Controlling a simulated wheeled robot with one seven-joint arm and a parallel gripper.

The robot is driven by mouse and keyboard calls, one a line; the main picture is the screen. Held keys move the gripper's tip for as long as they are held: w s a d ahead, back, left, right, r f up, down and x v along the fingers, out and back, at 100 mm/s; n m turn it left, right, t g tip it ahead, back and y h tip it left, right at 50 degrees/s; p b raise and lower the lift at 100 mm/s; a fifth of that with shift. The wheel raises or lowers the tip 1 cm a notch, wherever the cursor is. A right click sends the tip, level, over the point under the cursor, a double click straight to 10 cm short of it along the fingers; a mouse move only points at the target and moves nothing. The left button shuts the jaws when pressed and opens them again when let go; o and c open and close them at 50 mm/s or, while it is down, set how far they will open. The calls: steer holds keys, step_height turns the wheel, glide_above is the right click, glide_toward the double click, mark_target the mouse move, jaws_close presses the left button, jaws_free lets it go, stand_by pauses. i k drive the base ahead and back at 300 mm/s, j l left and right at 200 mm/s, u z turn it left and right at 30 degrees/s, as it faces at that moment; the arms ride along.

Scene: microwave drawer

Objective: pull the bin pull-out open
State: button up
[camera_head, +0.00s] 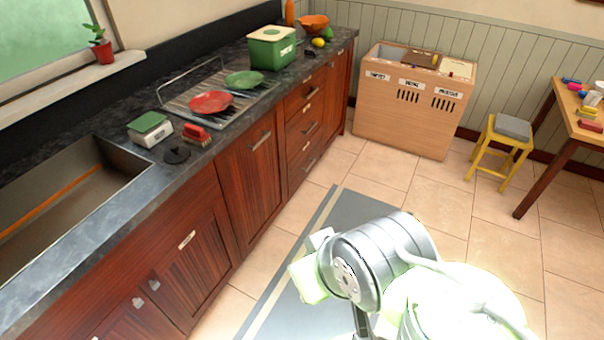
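A tall dark red wood front (250,190) stands in the counter run, left of the drawers. It has a bar handle (260,140) near its top edge and looks shut, flush with its neighbours. It looks like the bin pull-out, but no marking on it confirms this. My arm (350,265) shows at the bottom centre over the grey mat, apart from the cabinet fronts. I cannot make out any gripper fingers.
Double doors (170,265) are left of the front, and drawers (304,127) right of it. A labelled wooden bin box (408,125) stands at the back wall. A yellow stool (490,150) and a table (565,115) are at right. The tiled floor between is clear.

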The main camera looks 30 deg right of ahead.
mark_target(251, 171)
steer(key=z, duration=0.35)
steer(key=i+u, duration=0.25)
steer(key=i, duration=0.25)
steer(key=i+u, duration=0.3)
steer(key=i, duration=0.2)
steer(key=i+l+u, duration=0.25)
steer(key=i, duration=0.25)
